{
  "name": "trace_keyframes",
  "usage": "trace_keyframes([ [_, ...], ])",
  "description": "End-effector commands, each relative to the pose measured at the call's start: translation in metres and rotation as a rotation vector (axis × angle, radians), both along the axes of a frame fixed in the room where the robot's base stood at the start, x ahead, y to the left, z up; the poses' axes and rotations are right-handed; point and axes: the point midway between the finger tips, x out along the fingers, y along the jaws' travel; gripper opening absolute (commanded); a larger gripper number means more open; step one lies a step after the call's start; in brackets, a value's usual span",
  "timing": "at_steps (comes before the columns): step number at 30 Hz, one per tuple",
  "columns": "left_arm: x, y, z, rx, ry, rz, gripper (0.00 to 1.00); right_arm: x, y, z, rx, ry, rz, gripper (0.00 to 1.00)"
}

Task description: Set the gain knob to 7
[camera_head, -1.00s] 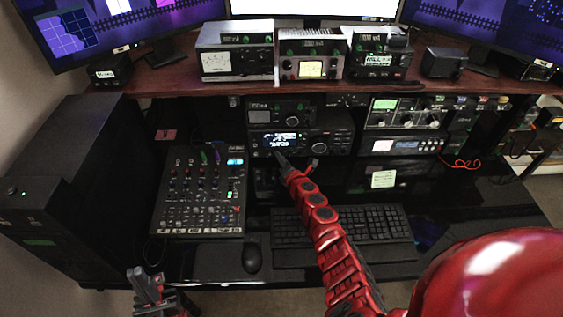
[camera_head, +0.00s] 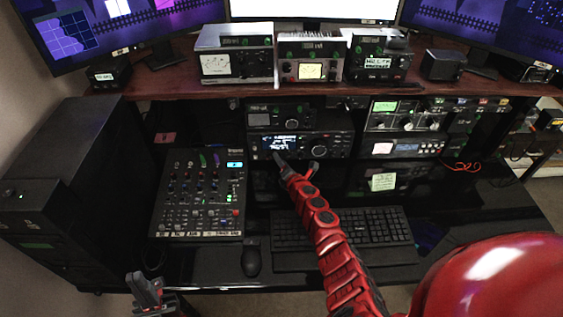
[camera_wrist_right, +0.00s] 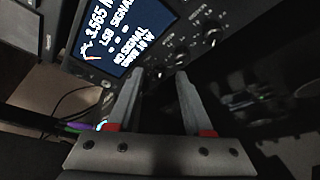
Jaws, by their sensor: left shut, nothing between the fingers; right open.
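The black radio (camera_head: 335,138) with a lit display (camera_head: 283,144) stands under the shelf in the head view. The right wrist view shows the display (camera_wrist_right: 115,35) tilted, with several small dark knobs (camera_wrist_right: 182,56) in a row beside it. Their labels are too small to read, so I cannot tell which is the gain knob. My right gripper (camera_head: 297,163) is open before the radio's lower front. Its fingers (camera_wrist_right: 158,78) point at the knob row, one knob showing near the gap between the tips; contact cannot be told. My left gripper (camera_head: 146,283) is shut and empty at the lower left.
A mixer (camera_head: 199,192) lies left of the radio. A keyboard (camera_head: 345,233) and mouse (camera_head: 251,256) lie in front. Another radio unit (camera_head: 280,115) sits above, and more equipment (camera_head: 405,118) stands to the right. The shelf (camera_head: 160,82) overhangs the radio.

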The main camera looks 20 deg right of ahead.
Motion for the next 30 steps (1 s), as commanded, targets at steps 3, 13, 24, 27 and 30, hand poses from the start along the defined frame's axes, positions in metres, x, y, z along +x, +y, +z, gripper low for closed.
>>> trace_keyframes([
  [3, 0.000, 0.000, 0.000, 0.000, 0.000, 0.000, 0.00, -0.001, 0.000, 0.000, 0.000, 0.000, 0.000, 0.51],
  [13, 0.000, 0.000, 0.014, 0.000, 0.000, 0.000, 0.00, -0.030, 0.000, 0.009, -0.005, 0.001, 0.006, 0.51],
  [24, 0.000, 0.000, 0.021, 0.000, 0.000, 0.000, 0.00, -0.090, -0.003, 0.019, -0.004, 0.004, 0.005, 0.51],
  [27, 0.000, 0.000, 0.018, 0.000, 0.000, 0.000, 0.00, -0.108, -0.005, 0.023, -0.004, 0.001, 0.004, 0.51],
  [30, 0.000, 0.000, 0.016, 0.000, 0.000, 0.000, 0.00, -0.125, -0.007, 0.027, -0.004, 0.000, 0.000, 0.51],
])
